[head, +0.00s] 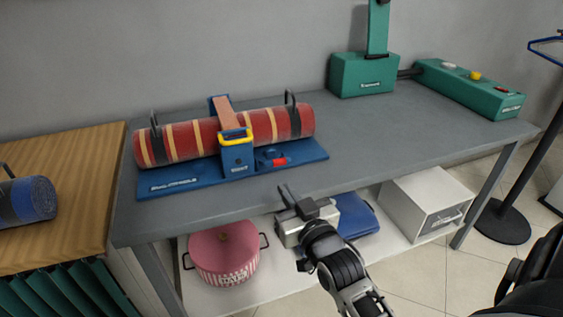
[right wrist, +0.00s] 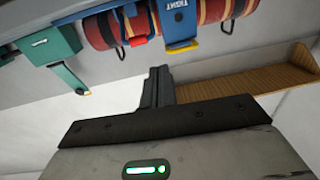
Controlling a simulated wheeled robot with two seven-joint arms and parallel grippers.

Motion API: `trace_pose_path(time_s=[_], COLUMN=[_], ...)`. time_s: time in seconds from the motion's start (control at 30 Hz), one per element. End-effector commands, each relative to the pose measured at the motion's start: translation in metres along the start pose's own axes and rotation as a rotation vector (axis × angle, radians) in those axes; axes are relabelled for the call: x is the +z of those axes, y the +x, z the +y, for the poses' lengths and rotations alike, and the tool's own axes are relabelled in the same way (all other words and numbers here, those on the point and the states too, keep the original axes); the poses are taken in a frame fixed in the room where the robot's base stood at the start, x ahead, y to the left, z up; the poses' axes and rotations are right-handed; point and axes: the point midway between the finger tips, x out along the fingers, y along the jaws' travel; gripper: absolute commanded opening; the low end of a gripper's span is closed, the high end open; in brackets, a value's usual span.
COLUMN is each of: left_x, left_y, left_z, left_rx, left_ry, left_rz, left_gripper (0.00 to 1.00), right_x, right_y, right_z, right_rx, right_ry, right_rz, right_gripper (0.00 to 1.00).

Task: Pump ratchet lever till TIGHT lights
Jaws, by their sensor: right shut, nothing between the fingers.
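A red roll with yellow stripes (head: 188,143) lies on a blue base plate (head: 200,176) on the grey table. A brown strap (head: 227,114) crosses it into a blue ratchet housing (head: 238,158). The yellow lever handle (head: 236,137) sits on the housing; it also shows in the right wrist view (right wrist: 182,47). There the word TIGHT (right wrist: 178,5) is on the blue housing; I cannot tell whether any lamp is lit. My right gripper (head: 286,192) is shut and empty, in front of the table's front edge, apart from the lever. My left gripper is not in view.
A red-tipped part (head: 277,161) sits on the plate right of the housing. Green machines (head: 362,75) stand at the back right. The lower shelf holds a pink pot (head: 224,252) and a white box (head: 427,203).

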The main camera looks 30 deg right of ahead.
Motion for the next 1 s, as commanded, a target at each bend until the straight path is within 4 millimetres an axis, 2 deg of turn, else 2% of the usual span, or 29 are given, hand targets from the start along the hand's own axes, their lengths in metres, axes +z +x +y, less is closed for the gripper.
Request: trace_pose_path(time_s=[0.03,0.13,0.43,0.57,0.67,1.0], left_x=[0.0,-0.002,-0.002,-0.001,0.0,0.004], left_y=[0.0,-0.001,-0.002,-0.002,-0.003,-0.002], left_z=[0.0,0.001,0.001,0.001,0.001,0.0], left_rx=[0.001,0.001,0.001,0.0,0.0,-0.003], left_ry=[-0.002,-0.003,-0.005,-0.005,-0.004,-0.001], left_rz=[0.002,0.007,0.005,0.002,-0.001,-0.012], left_gripper=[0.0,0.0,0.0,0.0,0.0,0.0], right_x=[-0.014,-0.028,-0.03,-0.031,-0.033,-0.041], right_y=[0.009,0.016,0.017,0.024,0.037,0.108], right_z=[0.013,0.027,0.028,0.029,0.03,0.036], right_rx=[0.042,0.083,0.085,0.084,0.084,0.084], right_ry=[0.007,0.007,0.006,0.006,0.007,0.006], right_rz=[0.056,0.112,0.116,0.117,0.118,0.117], right_gripper=[0.0,0.0,0.0,0.0,0.0,0.0])
